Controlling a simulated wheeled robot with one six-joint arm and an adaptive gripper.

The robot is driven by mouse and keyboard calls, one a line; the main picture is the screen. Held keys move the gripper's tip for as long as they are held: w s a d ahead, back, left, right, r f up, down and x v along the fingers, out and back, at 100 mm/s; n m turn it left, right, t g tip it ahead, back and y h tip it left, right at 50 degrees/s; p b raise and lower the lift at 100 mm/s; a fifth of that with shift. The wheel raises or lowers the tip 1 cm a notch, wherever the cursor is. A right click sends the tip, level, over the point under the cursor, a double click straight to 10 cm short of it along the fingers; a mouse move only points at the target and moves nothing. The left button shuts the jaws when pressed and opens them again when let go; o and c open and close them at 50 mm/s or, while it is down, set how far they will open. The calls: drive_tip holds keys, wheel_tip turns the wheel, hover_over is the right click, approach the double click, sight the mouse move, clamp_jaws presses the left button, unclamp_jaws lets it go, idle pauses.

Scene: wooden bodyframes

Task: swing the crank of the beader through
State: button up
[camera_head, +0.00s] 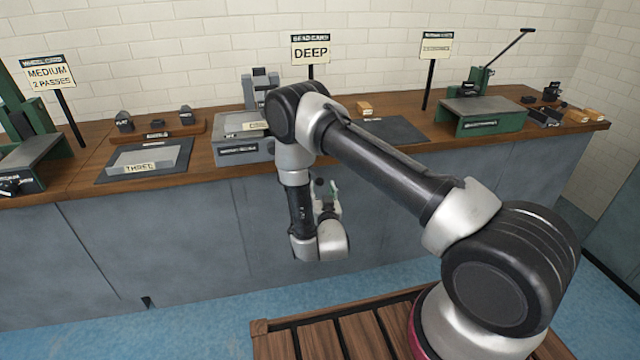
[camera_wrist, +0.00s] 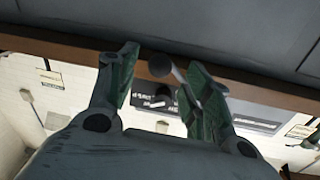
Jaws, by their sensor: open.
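The grey beader (camera_head: 240,150) stands on the bench behind my arm, below a card reading BEAD CARD, DEEP (camera_head: 310,49). My arm hides its right part. In the wrist view a grey rod with a round knob (camera_wrist: 160,65), which looks like the crank handle, shows between my gripper's fingers. My gripper (camera_wrist: 154,88) is open, with a green finger on each side of the knob; I cannot tell whether either touches it. In the head view my gripper (camera_head: 330,190) is in front of the bench, below its top edge, partly hidden by my wrist.
A green machine with a long lever (camera_head: 480,112) stands at the right. Another green machine (camera_head: 35,150) stands at the left, near a grey block labelled THREE (camera_head: 145,160) on a dark mat. The bench front (camera_head: 150,240) is close behind my gripper. Blue floor lies below.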

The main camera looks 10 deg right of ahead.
sight(320, 185)
drive_tip(key=w, duration=0.5)
drive_tip(key=shift+d, duration=0.25)
drive_tip(key=shift+c, duration=0.4)
clamp_jaws()
